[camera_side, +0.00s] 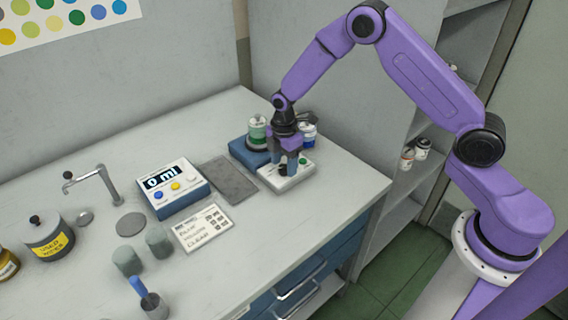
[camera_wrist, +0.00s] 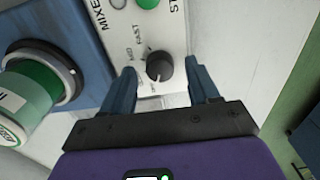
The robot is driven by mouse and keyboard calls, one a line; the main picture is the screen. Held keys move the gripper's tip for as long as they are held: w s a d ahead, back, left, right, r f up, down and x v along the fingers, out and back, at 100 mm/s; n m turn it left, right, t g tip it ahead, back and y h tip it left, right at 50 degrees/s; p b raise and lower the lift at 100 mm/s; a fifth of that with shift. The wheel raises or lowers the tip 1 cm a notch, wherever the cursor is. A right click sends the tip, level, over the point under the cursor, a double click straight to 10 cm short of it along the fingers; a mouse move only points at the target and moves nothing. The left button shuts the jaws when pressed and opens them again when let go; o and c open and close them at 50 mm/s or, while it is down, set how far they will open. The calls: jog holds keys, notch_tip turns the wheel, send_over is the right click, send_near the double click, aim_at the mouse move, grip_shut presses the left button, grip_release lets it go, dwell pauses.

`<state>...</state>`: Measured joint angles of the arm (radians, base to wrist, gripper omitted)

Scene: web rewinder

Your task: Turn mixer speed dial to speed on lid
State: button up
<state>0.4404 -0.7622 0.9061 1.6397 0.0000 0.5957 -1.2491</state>
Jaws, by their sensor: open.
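The dark round speed dial (camera_wrist: 159,66) sits on the white mixer control panel (camera_wrist: 178,30) in the wrist view. Printed words beside it include FAST and what looks like MED and OFF; a small light mark at its lower edge seems to face OFF. My gripper (camera_wrist: 163,86) is open, with one blue finger on each side of the dial, apart from it. In the side view my gripper (camera_side: 289,168) points down over the panel (camera_side: 288,180) and hides the dial. A green jar (camera_wrist: 30,105) shows at left in the wrist view; no speed marking on its lid is readable.
The jar (camera_side: 257,130) stands on the blue mixer base (camera_side: 240,150). A grey mat (camera_side: 230,180) and a 0 ml display box (camera_side: 172,187) lie to the left. The counter's right front is clear.

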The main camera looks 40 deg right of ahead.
jog(key=shift+f, duration=0.4)
jog(key=shift+c, duration=0.2)
jog(key=c, duration=1)
